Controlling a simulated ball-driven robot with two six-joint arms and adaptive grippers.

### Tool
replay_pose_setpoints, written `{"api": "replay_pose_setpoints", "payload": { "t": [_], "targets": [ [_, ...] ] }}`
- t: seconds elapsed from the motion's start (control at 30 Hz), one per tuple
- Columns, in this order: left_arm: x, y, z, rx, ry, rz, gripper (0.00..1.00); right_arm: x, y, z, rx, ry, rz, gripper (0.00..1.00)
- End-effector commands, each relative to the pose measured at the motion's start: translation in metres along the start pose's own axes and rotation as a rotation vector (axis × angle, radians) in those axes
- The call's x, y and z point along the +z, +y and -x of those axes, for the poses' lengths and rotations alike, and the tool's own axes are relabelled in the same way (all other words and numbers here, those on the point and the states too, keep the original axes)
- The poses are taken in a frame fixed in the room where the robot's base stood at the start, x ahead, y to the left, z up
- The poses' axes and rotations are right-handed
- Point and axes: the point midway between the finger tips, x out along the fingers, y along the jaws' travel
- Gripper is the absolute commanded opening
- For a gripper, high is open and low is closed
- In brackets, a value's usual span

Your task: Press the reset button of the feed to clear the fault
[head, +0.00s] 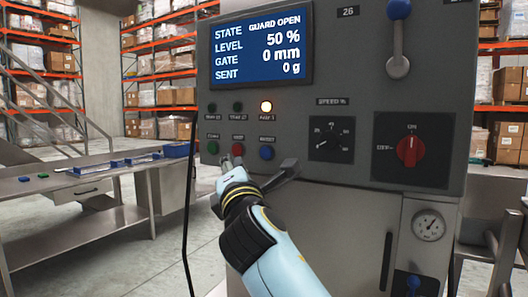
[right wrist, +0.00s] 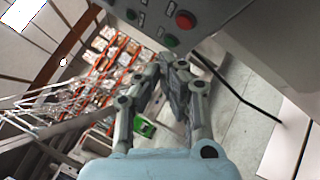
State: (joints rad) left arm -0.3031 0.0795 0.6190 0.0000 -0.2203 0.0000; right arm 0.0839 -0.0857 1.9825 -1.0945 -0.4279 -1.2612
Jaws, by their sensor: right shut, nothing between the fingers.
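The feed's grey control panel (head: 350,100) carries a row of a green button (head: 213,147), a red button (head: 238,149) and a blue button (head: 266,152). Their labels are too small to read surely. My right gripper (head: 231,160) is shut and empty, with its tips just below the red button in the head view. In the right wrist view the shut fingertips (right wrist: 173,58) show below the green button (right wrist: 170,40) and the red button (right wrist: 185,19), seemingly apart from both. The blue button does not show there. My left gripper is not in view.
The screen (head: 262,45) reads GUARD OPEN, level 50 %, gate 0 mm, sent 0 g. A speed knob (head: 332,140) and red rotary switch (head: 410,151) sit right. A steel bench (head: 60,190) stands left.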

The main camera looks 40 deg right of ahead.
Motion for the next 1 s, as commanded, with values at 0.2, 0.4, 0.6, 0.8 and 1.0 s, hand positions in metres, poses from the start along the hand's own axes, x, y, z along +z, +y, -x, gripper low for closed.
{"api": "replay_pose_setpoints", "payload": {
  "t": [0.2, 0.4, 0.6, 0.8, 1.0],
  "targets": [
    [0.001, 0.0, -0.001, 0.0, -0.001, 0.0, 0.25, 0.0, -0.001, -0.001, 0.0, 0.001, 0.0, 0.0],
    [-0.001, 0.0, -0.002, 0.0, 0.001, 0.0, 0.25, 0.007, -0.008, -0.011, 0.003, 0.0, 0.004, 0.0],
    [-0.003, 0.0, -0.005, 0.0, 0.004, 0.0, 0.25, 0.022, -0.023, -0.031, 0.003, 0.001, 0.006, 0.0],
    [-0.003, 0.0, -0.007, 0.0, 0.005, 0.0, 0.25, 0.035, -0.036, -0.049, 0.002, 0.002, 0.003, 0.0],
    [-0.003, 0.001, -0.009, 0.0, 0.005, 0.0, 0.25, 0.042, -0.044, -0.059, 0.0, 0.001, 0.001, 0.0]
  ]
}}
